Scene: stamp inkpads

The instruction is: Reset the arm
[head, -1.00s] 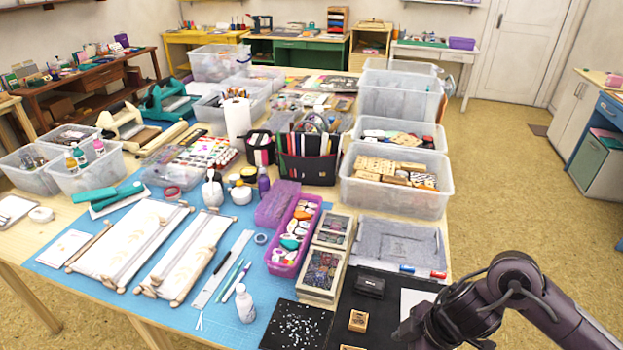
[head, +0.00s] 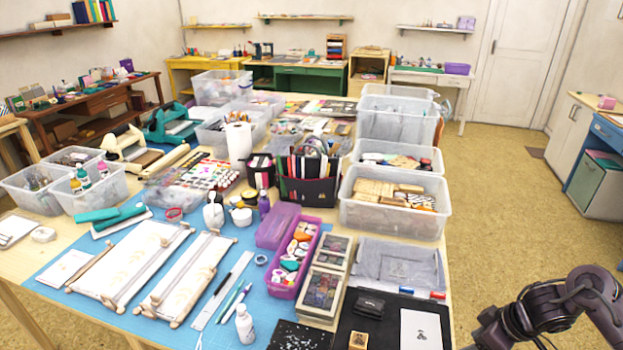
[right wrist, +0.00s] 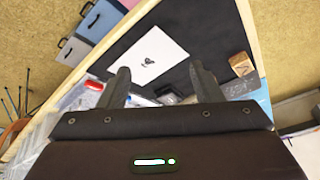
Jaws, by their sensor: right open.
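My right gripper (right wrist: 158,82) is open and empty in the right wrist view, its fingers apart above the work table. A white paper (right wrist: 148,60) with a small dark print lies on the black mat (right wrist: 112,48). The paper also shows in the head view (head: 420,330). A wooden stamp block (right wrist: 240,65) stands on the mat; in the head view it is at the bottom edge (head: 357,341). A black inkpad (head: 369,306) lies on the mat behind the block. My right arm is at the lower right of the head view, beside the table. My left gripper is out of view.
A grey folded cloth (head: 398,262) and markers lie behind the mat. Clear bins (head: 395,212) line the table's right side. A purple stamp case (head: 295,260) and stacked boxes (head: 324,285) stand left of the mat. The floor right of the table (head: 510,230) is open.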

